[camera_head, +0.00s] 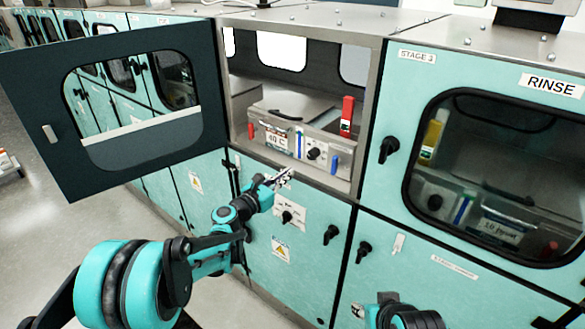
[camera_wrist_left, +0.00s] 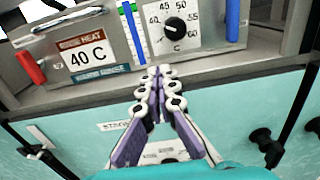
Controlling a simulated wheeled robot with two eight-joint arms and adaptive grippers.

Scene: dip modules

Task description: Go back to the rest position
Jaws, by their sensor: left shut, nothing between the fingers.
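My left gripper (camera_head: 284,178) is in front of the open compartment of the teal cabinet, just outside and below its front sill. Its fingers are together and empty; the left wrist view shows the same closed fingers (camera_wrist_left: 160,78) before the heat control panel. My left arm reaches up to it from the lower left in the head view. Part of my right arm (camera_head: 405,314) shows at the bottom edge of the head view; its gripper does not clearly show.
The dark windowed door (camera_head: 45,100) stands wide open at the left of the compartment. Inside, a panel with a "40 C" display (camera_wrist_left: 88,57), a dial (camera_wrist_left: 175,27) and a red handle (camera_head: 347,115) shows. The closed RINSE door (camera_head: 400,195) is at the right. Knobs (camera_head: 331,235) protrude below.

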